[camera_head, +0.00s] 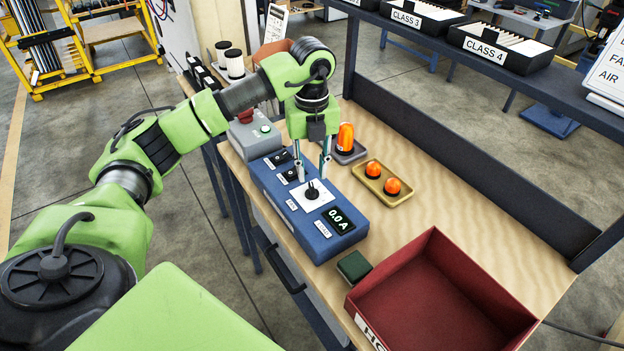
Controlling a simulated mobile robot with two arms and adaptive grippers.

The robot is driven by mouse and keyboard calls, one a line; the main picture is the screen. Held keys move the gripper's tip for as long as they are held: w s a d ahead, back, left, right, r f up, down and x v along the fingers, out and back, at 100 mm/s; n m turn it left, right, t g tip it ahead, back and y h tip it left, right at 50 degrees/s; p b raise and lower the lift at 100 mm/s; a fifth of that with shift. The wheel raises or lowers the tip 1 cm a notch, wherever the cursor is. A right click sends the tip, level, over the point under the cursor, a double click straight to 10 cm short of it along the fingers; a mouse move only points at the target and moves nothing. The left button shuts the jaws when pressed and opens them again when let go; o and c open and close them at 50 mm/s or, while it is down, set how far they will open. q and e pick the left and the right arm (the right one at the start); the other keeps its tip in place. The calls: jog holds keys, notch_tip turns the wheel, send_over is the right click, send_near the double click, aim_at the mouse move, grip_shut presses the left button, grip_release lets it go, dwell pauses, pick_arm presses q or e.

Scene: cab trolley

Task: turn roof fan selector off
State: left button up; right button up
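A blue control box (287,220) stands on the wooden bench. On its top is a black rotary knob (312,190) on a white plate, likely the roof fan selector. Its labels are too small to read surely, and I cannot tell its exact pointing. My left gripper (312,172) points down just above and behind the knob. Its two fingers are apart with nothing between them. I cannot tell whether they touch the box. My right gripper is not in view.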

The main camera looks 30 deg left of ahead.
aim_at(312, 188)
pick_arm(q)
notch_tip(312, 188, up, 7)
jog(key=shift+r, duration=0.2)
jog(key=shift+s+f, duration=0.1)
dwell(0.5)
